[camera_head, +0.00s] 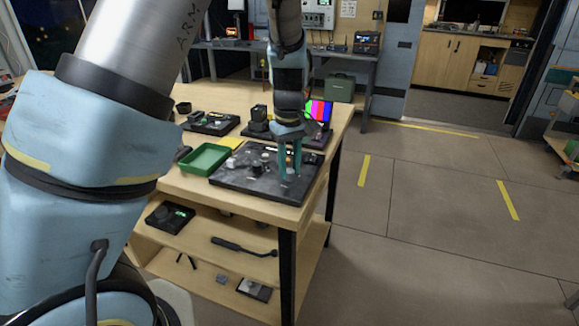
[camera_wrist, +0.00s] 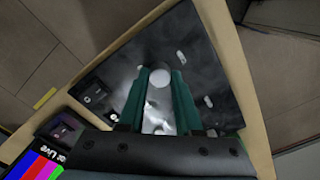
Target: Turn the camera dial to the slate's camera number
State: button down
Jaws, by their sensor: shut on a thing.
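A dark control panel (camera_head: 240,181) lies on the wooden table near its front right corner, with several small knobs and switches on it. My gripper (camera_head: 290,172) points down over the panel's right part. In the wrist view its teal fingers (camera_wrist: 160,74) are closed around a pale round knob (camera_wrist: 159,78), which I take to be the dial. Its markings are hidden or too small to read. A screen with colour bars (camera_head: 319,109) stands behind the panel. It also shows in the wrist view (camera_wrist: 40,163), with part of some white lettering; I can read no camera number.
A green tray (camera_head: 205,160) sits left of the panel. A small dark box with a screen (camera_wrist: 60,131) stands beside the panel. Other black devices (camera_head: 211,123) are farther back on the table. A lower shelf (camera_head: 205,262) holds more gear. The floor on the right is clear.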

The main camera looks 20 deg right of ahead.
aim_at(290, 170)
jog(key=m, duration=0.5)
jog(key=shift+m+b, duration=0.3)
jog(key=shift+b, duration=0.05)
jog(key=shift+m, duration=2.1)
jog(key=c, duration=0.6)
grip_release()
notch_tip(290, 170, up, 11)
jog(key=b, duration=0.2)
jog(key=shift+f, duration=0.1)
